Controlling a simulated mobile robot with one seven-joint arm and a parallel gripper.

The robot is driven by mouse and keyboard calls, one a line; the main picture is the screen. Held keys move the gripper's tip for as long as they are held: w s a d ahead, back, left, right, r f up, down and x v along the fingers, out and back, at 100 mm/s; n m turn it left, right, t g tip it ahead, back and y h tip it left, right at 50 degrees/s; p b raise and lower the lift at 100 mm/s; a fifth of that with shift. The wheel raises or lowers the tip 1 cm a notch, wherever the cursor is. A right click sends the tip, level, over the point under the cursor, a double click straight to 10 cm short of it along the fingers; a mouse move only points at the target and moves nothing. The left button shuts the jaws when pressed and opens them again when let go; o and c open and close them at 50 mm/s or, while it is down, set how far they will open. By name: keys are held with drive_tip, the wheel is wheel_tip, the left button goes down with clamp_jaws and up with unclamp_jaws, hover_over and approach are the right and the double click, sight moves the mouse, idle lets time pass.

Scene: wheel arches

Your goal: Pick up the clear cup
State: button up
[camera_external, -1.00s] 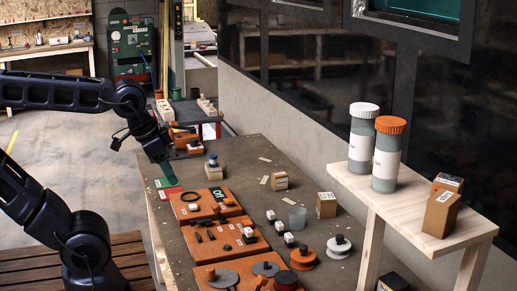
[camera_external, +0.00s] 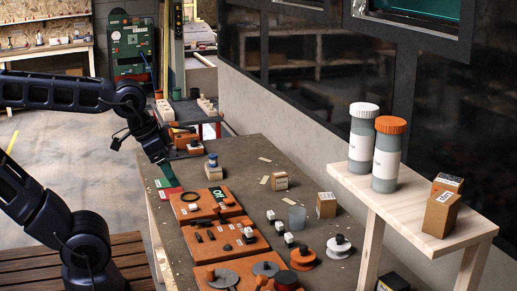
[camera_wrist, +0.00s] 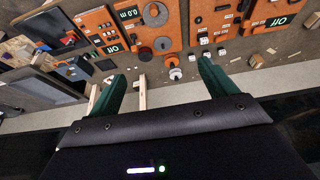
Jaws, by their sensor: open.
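The clear cup (camera_external: 297,218) is a small translucent grey cylinder. It stands upright on the dark workbench in the external view, between small white-topped blocks and a cardboard box. My gripper (camera_external: 166,172) has green fingers and hangs over the left edge of the bench, well to the left of the cup and apart from it. In the wrist view my gripper (camera_wrist: 160,82) has its fingers spread wide, with nothing held between them. I cannot clearly pick out the cup in the wrist view.
Orange panels (camera_external: 212,205) with several parts lie along the bench's left side. A small cardboard box (camera_external: 326,205) stands right of the cup. Orange and white spools (camera_external: 303,260) lie in front. A wooden shelf (camera_external: 430,235) at right bears two tall bottles and boxes.

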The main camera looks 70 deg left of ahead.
drive_tip(key=m+g+h, duration=0.2)
drive_tip(key=m+g, duration=0.3)
drive_tip(key=m, duration=1.6)
hover_over(297, 217)
drive_tip(key=w+a, duration=0.2)
drive_tip(key=a, duration=0.3)
wheel_tip(297, 217, down, 26)
drive_tip(key=f, duration=0.3)
drive_tip(key=d+f, duration=0.1)
drive_tip(key=f, duration=0.3)
drive_tip(key=d+f, duration=0.1)
drive_tip(key=f, duration=0.2)
drive_tip(key=shift+s+d+f, duration=0.15)
drive_tip(key=shift+s+d, duration=0.05)
drive_tip(key=shift+s, duration=0.15)
drive_tip(key=shift+c, duration=0.3)
